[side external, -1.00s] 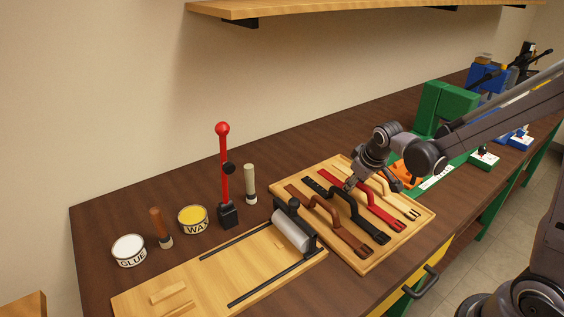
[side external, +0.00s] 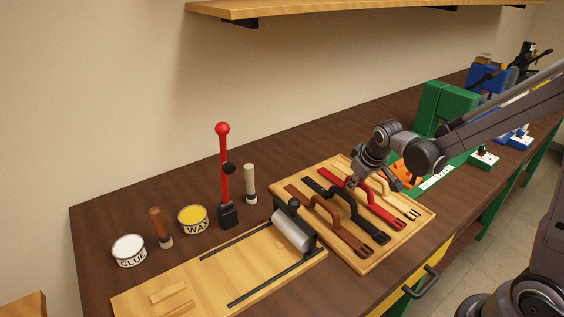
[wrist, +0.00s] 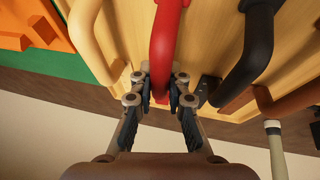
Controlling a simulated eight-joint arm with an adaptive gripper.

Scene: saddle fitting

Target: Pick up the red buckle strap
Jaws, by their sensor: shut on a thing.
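The red buckle strap (side external: 390,217) lies on the wooden tray (side external: 363,263), between a black strap (side external: 373,232) on its left and a cream strap (side external: 407,209) on its right. My gripper (side external: 352,182) is low over the tray at the red strap's raised middle. In the wrist view the red strap (wrist: 166,45) runs down between the two fingertips of my gripper (wrist: 160,92), which are shut on it. The strap's part behind the fingers is partly hidden. I cannot tell whether it is clear of the tray.
A brown strap (side external: 343,232) lies at the tray's left. A roller press (side external: 291,230) stands close left of the tray. A red-handled lever (side external: 225,175), wax tin (side external: 193,220) and glue tin (side external: 129,251) stand farther left.

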